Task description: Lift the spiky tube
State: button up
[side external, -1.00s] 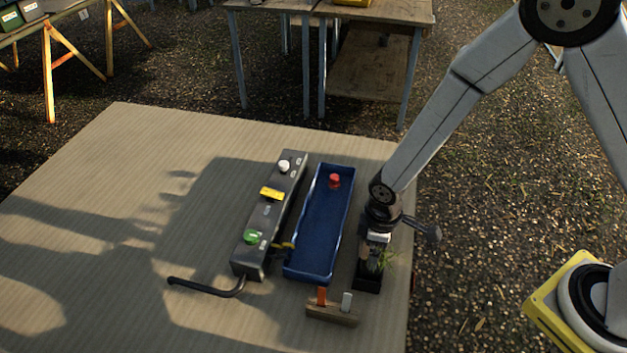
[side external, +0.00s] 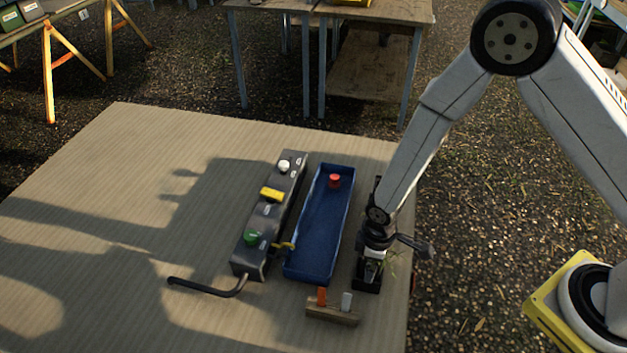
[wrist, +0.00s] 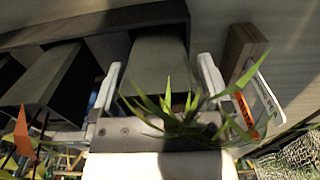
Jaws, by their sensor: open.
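The spiky tube appears as a dark square tube (wrist: 158,55) with thin green spiky leaves at its near end in the wrist view. In the side view its leaves (side external: 393,266) show just right of my gripper (side external: 372,272), with most of the tube hidden behind it. In the wrist view the white fingers of my gripper (wrist: 158,85) are apart, one on each side of this tube. I cannot tell if they touch it. Another dark tube (wrist: 60,80) lies to its left, near an orange leaf. The tubes sit in a black holder (side external: 366,287).
A blue tray (side external: 318,225) with a red knob (side external: 335,180) stands left of the holder. Farther left is a grey control box (side external: 262,215) with buttons and a black bent bar. A wooden block (side external: 333,313) with an orange and a white tab stands in front. The left tabletop is clear.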

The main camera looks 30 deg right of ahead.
dwell(0.5)
jog(key=c, duration=1.3)
jog(key=shift+r, duration=5)
jog(key=shift+w, duration=0.1)
